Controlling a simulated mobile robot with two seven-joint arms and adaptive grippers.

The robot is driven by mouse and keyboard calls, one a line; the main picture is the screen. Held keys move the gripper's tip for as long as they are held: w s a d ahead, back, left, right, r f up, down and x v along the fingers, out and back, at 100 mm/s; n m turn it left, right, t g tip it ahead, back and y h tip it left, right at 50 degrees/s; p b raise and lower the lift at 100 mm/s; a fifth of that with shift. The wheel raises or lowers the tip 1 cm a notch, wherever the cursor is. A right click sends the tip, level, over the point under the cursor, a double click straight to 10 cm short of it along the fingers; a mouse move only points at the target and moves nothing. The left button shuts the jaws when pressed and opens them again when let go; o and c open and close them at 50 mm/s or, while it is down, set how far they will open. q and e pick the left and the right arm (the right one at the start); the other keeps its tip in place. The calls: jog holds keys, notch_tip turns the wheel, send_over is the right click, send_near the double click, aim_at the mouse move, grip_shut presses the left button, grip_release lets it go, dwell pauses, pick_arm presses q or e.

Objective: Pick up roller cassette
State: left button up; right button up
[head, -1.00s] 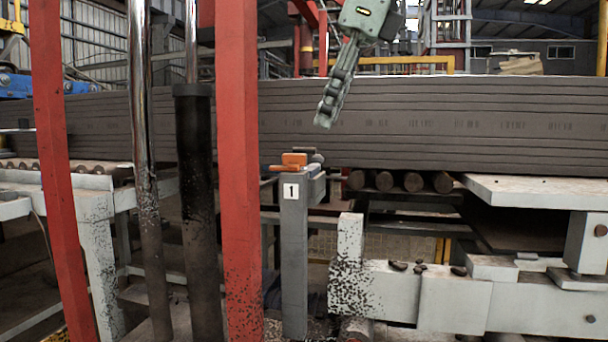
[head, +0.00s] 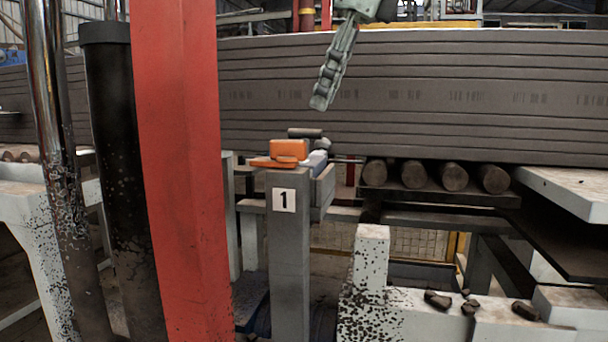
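Small parts sit on top of a grey post marked 1 (head: 287,240). They are an orange block (head: 289,149) with a flat orange piece in front of it, a dark rounded bar (head: 305,133) behind and a pale piece (head: 317,160) at the right. I cannot tell for sure which of these make up the roller cassette. My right gripper (head: 322,100) hangs from the top edge, above and a little right of these parts, apart from them. Its fingers overlap edge-on, so its opening is hidden. Nothing shows held in it. My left gripper is out of view.
A thick red post (head: 182,150) and a dark cylinder (head: 118,170) stand left of the grey post. A long stack of grey boards (head: 450,95) spans the back above several rollers (head: 453,178). A pale machine frame (head: 372,250) stands front right.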

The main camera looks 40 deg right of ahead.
aim_at(314, 130)
jog(key=x, duration=0.5)
jog(key=shift+a+f, duration=0.25)
jog(key=shift+f, duration=0.15)
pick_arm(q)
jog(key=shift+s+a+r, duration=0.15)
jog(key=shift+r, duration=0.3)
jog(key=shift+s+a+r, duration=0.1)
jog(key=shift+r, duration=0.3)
pick_arm(e)
jog(key=shift+w+f, duration=0.15)
jog(key=shift+f, duration=0.05)
jog(key=shift+c, duration=0.5)
grip_shut()
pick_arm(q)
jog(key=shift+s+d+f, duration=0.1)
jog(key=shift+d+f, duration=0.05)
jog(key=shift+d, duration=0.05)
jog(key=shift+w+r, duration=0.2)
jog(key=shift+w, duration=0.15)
pick_arm(e)
jog(key=shift+r, duration=0.1)
